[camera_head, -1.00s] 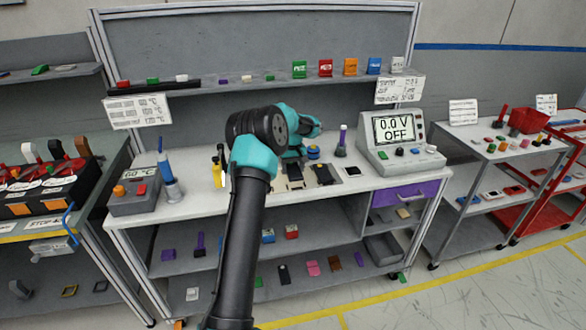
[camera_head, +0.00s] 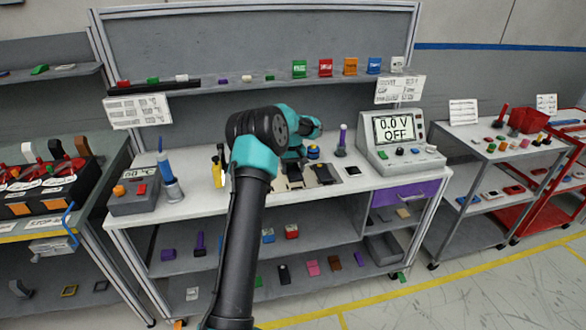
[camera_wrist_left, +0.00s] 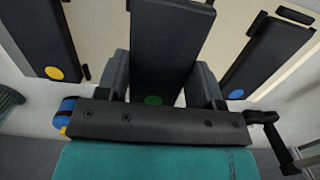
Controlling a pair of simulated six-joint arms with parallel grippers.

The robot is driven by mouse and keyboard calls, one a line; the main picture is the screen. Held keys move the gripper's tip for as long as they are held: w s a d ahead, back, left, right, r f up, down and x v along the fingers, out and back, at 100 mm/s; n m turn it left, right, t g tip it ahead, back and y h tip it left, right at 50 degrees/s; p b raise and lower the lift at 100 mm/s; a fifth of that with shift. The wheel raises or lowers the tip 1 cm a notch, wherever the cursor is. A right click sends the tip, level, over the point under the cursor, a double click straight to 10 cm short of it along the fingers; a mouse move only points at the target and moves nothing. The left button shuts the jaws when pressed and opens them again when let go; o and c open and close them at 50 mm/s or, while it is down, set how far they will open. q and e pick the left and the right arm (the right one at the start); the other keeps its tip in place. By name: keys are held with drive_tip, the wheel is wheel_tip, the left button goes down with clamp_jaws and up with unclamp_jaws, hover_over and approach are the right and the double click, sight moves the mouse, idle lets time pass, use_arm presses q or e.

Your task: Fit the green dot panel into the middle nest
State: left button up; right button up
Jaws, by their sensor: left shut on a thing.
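The green dot panel (camera_wrist_left: 170,45) is a long dark slab with a green dot near its close end, in the middle of the left wrist view. My left gripper (camera_wrist_left: 158,90) is shut on it, with one grey finger along each side. The panel lies between two similar dark panels, and its underside is hidden, so I cannot tell how it sits in the middle nest. In the head view my left arm covers most of this area and the gripper (camera_head: 293,160) is largely hidden behind it. My right gripper is not in view.
On the bench, a meter (camera_head: 400,140) stands right, and a soldering station (camera_head: 134,195) and yellow tool (camera_head: 217,172) stand left.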

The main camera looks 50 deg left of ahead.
sight(293, 168)
use_arm(q)
drive_tip(key=shift+f, duration=1.3)
drive_tip(key=o, duration=1.1)
drive_tip(key=r, duration=1.1)
drive_tip(key=a+r, duration=0.1)
drive_tip(key=r, duration=0.5)
drive_tip(key=shift+w+r, duration=0.2)
drive_tip(key=shift+w, duration=0.1)
drive_tip(key=shift+f, duration=0.1)
